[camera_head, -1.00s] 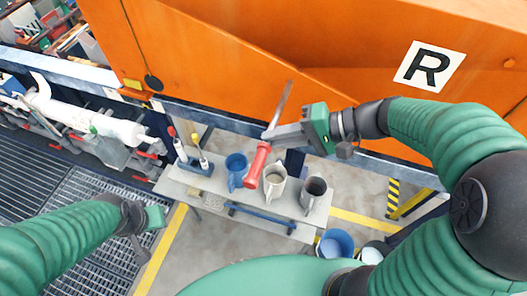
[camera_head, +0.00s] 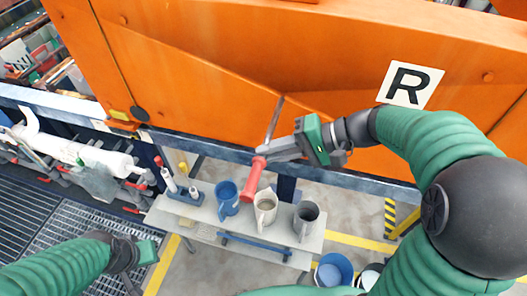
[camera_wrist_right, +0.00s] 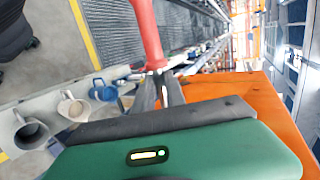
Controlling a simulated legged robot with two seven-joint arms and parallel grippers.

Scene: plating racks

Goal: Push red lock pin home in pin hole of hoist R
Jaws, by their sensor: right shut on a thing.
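My right gripper (camera_head: 268,154) is shut on a red-handled tool (camera_head: 252,182) with a thin grey shaft. The tool is held in front of the lower edge of the orange hoist body (camera_head: 215,70), which bears a white R plate (camera_head: 409,84). The red handle also shows in the right wrist view (camera_wrist_right: 147,30), between dark fingers. I cannot tell whether the shaft touches the hoist, and I make out no pin hole. A red-topped pin (camera_head: 164,172) stands in a blue block on the bench. My left gripper (camera_head: 132,280) is low at left; its fingers are unclear.
A grey bench (camera_head: 195,222) below the hoist carries a blue mug (camera_head: 227,199), a cream mug (camera_head: 265,207) and a grey mug (camera_head: 305,220). A yellow-topped pin (camera_head: 187,174) stands beside the red-topped one. A blue bucket (camera_head: 333,270) is on the floor.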

